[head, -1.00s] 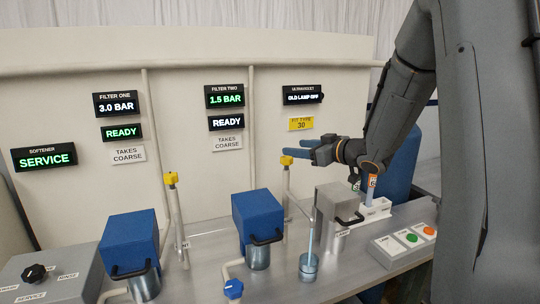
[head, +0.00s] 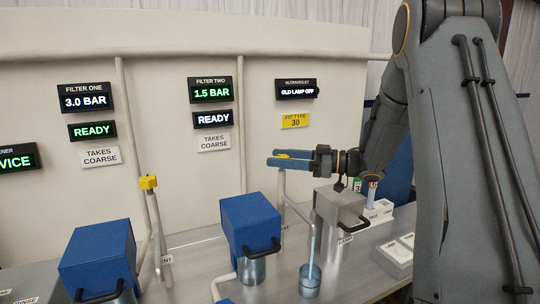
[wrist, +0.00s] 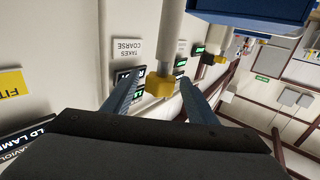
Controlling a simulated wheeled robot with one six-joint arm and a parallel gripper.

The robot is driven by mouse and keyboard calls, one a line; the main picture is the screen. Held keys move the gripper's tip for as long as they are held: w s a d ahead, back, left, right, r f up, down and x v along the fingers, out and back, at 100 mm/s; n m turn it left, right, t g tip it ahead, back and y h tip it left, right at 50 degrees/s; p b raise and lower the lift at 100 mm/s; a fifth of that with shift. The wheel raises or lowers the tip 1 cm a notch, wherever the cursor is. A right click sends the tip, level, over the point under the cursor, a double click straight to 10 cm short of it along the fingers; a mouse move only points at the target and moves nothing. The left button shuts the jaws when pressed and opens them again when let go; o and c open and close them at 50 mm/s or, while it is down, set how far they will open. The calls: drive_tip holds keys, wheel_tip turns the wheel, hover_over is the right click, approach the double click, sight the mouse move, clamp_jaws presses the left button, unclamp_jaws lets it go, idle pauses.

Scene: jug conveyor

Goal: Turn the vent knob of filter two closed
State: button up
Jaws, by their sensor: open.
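The yellow vent knob of filter two (wrist: 159,86) sits on its white pipe, between the two blue fingers of my gripper (wrist: 160,92) in the wrist view. In the head view the open gripper (head: 273,158) points left and its fingers mostly hide that knob. The fingers stand on either side of it with visible gaps in the wrist view; the knob is not clamped. Filter two's blue housing (head: 250,224) stands in front of the pipe. Its display (head: 210,90) reads 1.5 BAR in green, and a panel below (head: 213,120) reads READY.
Filter one's blue housing (head: 98,258) and yellow vent knob (head: 148,182) stand to the left.

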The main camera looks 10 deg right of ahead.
drive_tip(key=p+x, duration=0.1)
drive_tip(key=x, duration=0.2)
drive_tip(key=shift+w+a, duration=0.15)
drive_tip(key=shift+a, duration=0.05)
drive_tip(key=c, duration=1.1)
